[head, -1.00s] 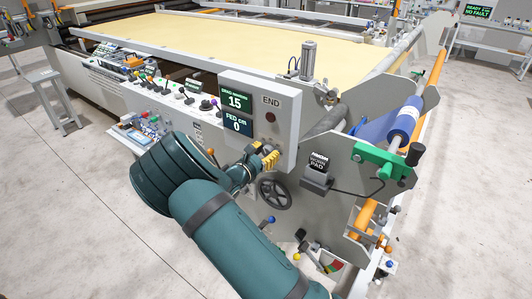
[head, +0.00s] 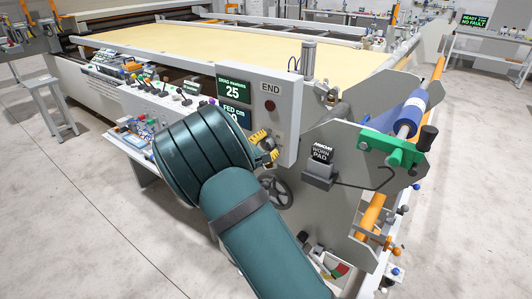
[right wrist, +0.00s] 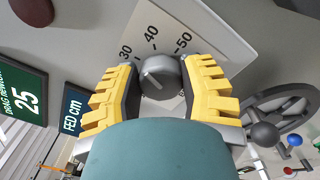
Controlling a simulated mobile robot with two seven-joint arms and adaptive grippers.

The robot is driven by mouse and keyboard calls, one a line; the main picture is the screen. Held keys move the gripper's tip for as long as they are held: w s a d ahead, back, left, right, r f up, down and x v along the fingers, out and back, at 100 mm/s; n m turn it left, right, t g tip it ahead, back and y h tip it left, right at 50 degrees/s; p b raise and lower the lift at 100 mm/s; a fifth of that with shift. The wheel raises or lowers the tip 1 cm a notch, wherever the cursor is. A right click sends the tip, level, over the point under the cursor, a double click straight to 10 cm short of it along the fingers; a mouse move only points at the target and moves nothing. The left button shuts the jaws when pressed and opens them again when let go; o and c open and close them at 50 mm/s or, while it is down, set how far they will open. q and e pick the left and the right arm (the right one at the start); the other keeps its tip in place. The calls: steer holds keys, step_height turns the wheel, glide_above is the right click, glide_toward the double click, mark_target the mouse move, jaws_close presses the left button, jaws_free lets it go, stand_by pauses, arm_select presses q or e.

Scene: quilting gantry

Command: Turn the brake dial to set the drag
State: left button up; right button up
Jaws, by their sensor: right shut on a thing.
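The brake dial (right wrist: 160,77) is a dark grey knob with a white pointer line, on a plate (right wrist: 178,28) marked 30, 40 and 50. My right gripper (right wrist: 160,85) is shut on it, with yellow ribbed fingers on both sides. In the head view my right gripper (head: 264,146) is at the END panel (head: 288,108), and my arm hides the dial. The drag display (head: 233,90) reads 25; it also shows in the right wrist view (right wrist: 22,92). My left gripper is not in view.
A handwheel (head: 275,191) is just below the dial. A grey box labelled WORN PAD (head: 320,157) and a green bracket (head: 391,149) with a blue roll (head: 411,114) are to the right. A dark red button (head: 270,105) is on the panel.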

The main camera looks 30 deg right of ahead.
steer(key=shift+m+b, duration=0.8)
steer(key=o, duration=1.2)
steer(key=v, duration=1.2)
steer(key=shift+d+f, duration=0.1)
